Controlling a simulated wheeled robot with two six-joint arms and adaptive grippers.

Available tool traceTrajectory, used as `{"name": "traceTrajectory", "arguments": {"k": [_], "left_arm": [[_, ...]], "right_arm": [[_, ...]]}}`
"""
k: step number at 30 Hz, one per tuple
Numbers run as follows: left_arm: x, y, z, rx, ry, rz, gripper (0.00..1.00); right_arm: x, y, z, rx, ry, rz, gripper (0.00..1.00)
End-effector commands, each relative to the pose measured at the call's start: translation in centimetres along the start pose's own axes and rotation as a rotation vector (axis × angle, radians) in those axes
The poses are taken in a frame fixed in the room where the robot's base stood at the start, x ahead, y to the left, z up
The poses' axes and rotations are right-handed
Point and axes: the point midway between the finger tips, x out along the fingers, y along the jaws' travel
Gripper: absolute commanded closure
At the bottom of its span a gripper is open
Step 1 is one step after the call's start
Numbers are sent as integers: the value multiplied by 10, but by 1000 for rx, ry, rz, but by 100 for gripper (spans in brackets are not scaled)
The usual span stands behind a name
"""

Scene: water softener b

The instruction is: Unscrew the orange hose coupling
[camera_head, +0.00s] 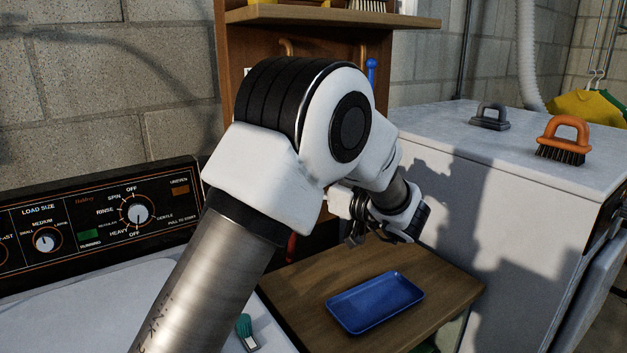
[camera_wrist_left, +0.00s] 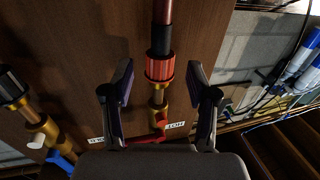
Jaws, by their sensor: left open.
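The orange-red ribbed hose coupling (camera_wrist_left: 160,68) shows in the left wrist view on an upright pipe, with a black collar (camera_wrist_left: 160,40) beside it and brass fittings (camera_wrist_left: 158,98) on its other side. My left gripper (camera_wrist_left: 158,82) is open, with one finger on each side of the coupling. Gaps show between the fingers and the coupling, and I see no contact. In the head view my left arm hides the coupling and most of the gripper. My right gripper is in neither view.
A second pipe with brass fittings (camera_wrist_left: 36,128) and a blue handle stands at left in the wrist view. In the head view, a blue tray (camera_head: 375,301) lies on a wooden surface (camera_head: 452,268). A washer panel (camera_head: 100,222) is at left; an orange brush (camera_head: 564,138) sits at right.

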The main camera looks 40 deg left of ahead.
Motion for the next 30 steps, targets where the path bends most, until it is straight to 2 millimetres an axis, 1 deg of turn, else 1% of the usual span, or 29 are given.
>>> {"name": "traceTrajectory", "arguments": {"k": [1, 3, 8, 16, 25, 30], "left_arm": [[0, 5, 2, -2, -1, -63, 42], [1, 8, 2, -2, -2, -159, 42], [3, 15, 2, 0, -2, -337, 42], [5, 14, 0, 1, -1, -338, 42], [29, 5, -1, 1, 0, -337, 42], [32, 4, 0, -1, 0, -336, 42]], "right_arm": [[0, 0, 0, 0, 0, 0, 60], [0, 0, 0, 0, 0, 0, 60], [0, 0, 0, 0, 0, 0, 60], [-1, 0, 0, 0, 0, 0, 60], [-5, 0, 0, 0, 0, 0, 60], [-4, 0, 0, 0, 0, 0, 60]]}}
